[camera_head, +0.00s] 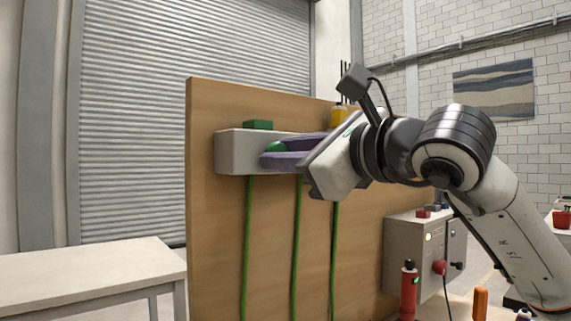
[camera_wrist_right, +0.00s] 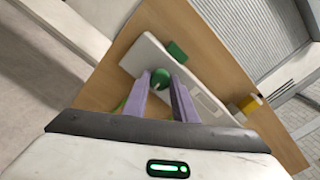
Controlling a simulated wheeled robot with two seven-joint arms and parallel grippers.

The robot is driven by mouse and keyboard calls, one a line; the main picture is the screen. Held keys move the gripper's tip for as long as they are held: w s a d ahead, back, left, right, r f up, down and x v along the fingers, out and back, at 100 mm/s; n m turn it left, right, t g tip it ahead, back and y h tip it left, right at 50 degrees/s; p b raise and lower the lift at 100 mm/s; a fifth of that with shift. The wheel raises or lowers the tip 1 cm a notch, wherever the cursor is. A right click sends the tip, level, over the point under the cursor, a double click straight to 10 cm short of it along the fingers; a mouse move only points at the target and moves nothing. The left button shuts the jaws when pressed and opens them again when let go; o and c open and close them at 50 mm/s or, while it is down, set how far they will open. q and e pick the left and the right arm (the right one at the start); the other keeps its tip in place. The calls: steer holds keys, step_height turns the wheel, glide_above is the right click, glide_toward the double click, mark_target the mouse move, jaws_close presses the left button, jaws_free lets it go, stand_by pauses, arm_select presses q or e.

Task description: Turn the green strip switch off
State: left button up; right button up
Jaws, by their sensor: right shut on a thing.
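A pale grey strip box (camera_head: 232,153) is fixed to an upright wooden board; it also shows in the wrist view (camera_wrist_right: 143,58). A round green knob (camera_head: 276,147) sits on its front face and also shows in the wrist view (camera_wrist_right: 160,77). My right gripper (camera_head: 270,158), with purple fingers, reaches in from the right and is shut on the green knob, which sits between its fingertips (camera_wrist_right: 163,86). The fingers and hand hide the right part of the strip box. The knob's on or off position cannot be told. My left gripper is not in view.
A green block (camera_head: 258,125) and a yellow block (camera_head: 338,117) stand along the top. Green cables (camera_head: 296,245) hang down the board (camera_head: 215,250). A white table (camera_head: 90,268) stands left. A grey control box (camera_head: 405,255) and a red cylinder (camera_head: 409,290) are lower right.

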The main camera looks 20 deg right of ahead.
steer(key=n+b, duration=0.1)
steer(key=n, duration=0.4)
stand_by(0.8)
steer(key=o, duration=1)
steer(key=shift+o, duration=0.2)
